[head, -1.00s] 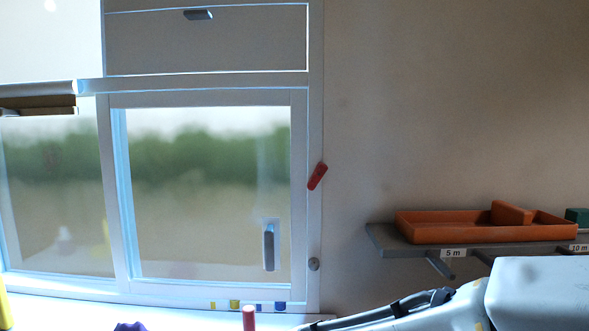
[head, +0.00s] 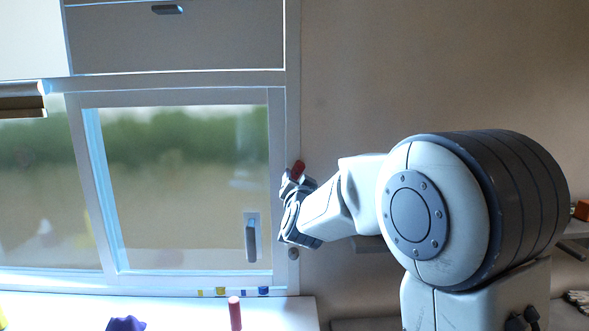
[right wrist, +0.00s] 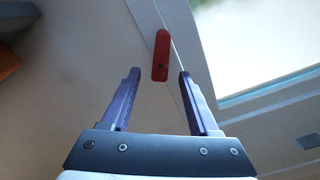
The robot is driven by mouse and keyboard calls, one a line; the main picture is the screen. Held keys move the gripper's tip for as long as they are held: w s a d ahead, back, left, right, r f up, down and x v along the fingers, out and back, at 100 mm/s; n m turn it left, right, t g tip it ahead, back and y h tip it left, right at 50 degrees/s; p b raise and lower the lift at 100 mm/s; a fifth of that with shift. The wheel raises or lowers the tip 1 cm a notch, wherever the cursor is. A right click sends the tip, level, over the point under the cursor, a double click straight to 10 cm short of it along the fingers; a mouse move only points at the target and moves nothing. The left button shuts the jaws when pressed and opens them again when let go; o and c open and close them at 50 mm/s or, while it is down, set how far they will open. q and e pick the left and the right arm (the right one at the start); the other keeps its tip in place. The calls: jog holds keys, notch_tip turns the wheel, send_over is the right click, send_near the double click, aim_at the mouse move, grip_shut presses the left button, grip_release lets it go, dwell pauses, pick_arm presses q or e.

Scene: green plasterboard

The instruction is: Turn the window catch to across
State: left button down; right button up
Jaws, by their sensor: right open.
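The red window catch (head: 298,168) is on the right upright of the window frame (head: 293,120). It stands near upright, its top leaning slightly right, and its lower part is hidden by my right gripper (head: 296,184). In the right wrist view the red catch (right wrist: 161,55) lies between and just beyond the fingertips of my right gripper (right wrist: 160,72). The jaws are open with a gap on both sides of the catch, and no contact shows. My left gripper is not in view.
A grey window handle (head: 251,240) is on the pane's lower right. A round grey knob (head: 293,254) sits on the frame below the catch. My right arm hides most of the shelf.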

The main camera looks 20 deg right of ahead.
aim_at(297, 174)
jog(key=p+x, duration=0.1)
jog(key=x, duration=0.4)
jog(key=shift+p, duration=0.35)
grip_shut()
